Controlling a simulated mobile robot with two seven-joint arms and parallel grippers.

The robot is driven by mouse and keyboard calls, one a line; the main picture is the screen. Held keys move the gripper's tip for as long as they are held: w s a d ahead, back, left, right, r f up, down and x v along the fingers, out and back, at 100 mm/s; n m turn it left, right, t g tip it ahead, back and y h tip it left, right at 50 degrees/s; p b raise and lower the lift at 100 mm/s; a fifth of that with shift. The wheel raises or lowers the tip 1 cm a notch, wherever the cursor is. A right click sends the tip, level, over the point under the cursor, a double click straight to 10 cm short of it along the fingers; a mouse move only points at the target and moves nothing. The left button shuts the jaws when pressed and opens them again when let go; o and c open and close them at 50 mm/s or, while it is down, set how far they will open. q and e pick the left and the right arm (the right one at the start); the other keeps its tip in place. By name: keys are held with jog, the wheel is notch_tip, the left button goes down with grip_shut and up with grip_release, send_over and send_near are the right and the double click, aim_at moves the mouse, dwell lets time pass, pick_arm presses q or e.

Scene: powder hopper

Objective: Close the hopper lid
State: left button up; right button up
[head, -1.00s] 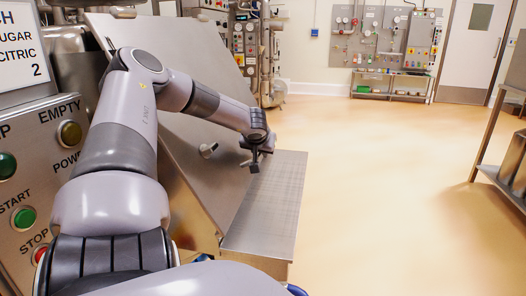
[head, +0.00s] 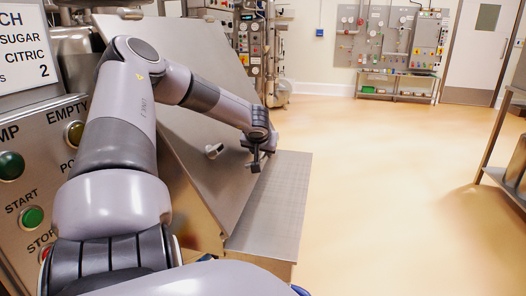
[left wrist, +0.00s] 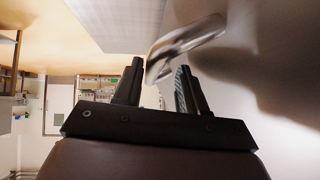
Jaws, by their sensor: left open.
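The hopper lid (head: 185,115) is a large, flat steel panel, seen sloping down to the right in the head view. A short metal handle (head: 214,151) stands out from its lower part. My left gripper (head: 256,166) is open and empty, just right of the handle, over the lid's lower right edge. In the left wrist view, the curved handle (left wrist: 185,45) shows large and close at the tips of my open left gripper (left wrist: 160,68). I cannot tell whether it lies between the fingers. My right gripper is not in view.
A steel ledge (head: 272,205) runs along the lid's lower right side. A control panel (head: 45,175) with buttons is at the left. A steel table (head: 500,175) stands at the right edge. The floor (head: 390,190) between is clear.

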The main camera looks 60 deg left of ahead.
pick_arm(q)
jog(key=shift+v, duration=2.35)
jog(key=shift+w, duration=0.15)
jog(key=shift+d, duration=0.1)
